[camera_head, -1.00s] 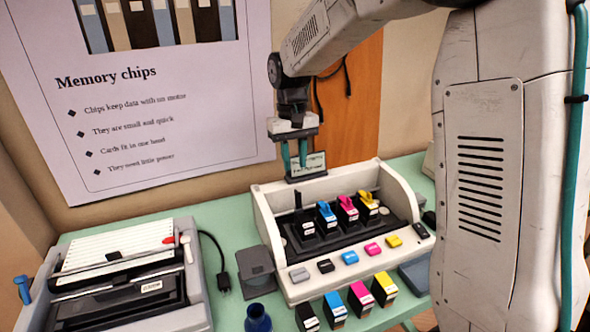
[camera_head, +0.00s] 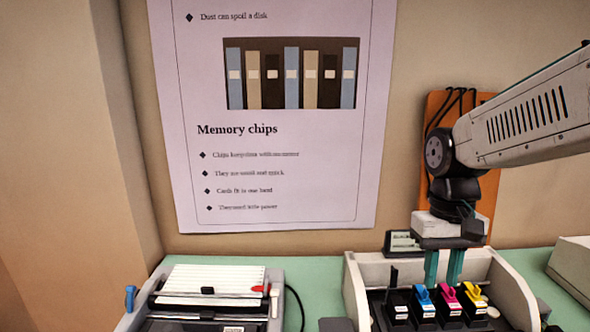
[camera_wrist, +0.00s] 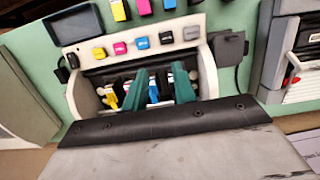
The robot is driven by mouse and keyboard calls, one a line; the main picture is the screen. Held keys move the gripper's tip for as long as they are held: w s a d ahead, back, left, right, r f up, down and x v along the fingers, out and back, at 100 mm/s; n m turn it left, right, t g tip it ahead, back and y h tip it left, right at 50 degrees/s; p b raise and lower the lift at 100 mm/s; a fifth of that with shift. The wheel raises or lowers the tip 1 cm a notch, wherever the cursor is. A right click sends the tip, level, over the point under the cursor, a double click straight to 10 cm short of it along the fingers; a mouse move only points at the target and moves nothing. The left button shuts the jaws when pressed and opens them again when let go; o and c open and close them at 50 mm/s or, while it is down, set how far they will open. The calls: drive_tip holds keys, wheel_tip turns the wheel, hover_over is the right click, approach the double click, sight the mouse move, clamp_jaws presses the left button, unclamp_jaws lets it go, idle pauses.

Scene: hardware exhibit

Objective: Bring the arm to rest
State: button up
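My arm reaches in from the right in the head view. My gripper (camera_head: 443,280) points down with two teal fingers. The fingers are apart with nothing between them. It is above the rear of a white carriage unit (camera_head: 484,262), just behind its row of ink cartridges (camera_head: 449,302). In the wrist view, my gripper (camera_wrist: 159,85) also shows open, its fingers covering part of the cartridges. I cannot tell the exact gap between the fingertips and the cartridges.
A device with a white slatted top (camera_head: 212,280) stands at the left on the green table (camera_head: 318,276). A small dark sign (camera_head: 402,241) stands behind the carriage unit. A poster (camera_head: 275,150) and an orange board (camera_head: 490,185) are on the wall. A pale box (camera_head: 574,262) is at right.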

drive_tip(key=s+d+r+t, duration=0.1)
drive_tip(key=s+r+t, duration=0.1)
drive_tip(key=s, duration=1.3)
drive_tip(key=shift+r+t, duration=0.4)
drive_tip(key=shift+t, duration=0.2)
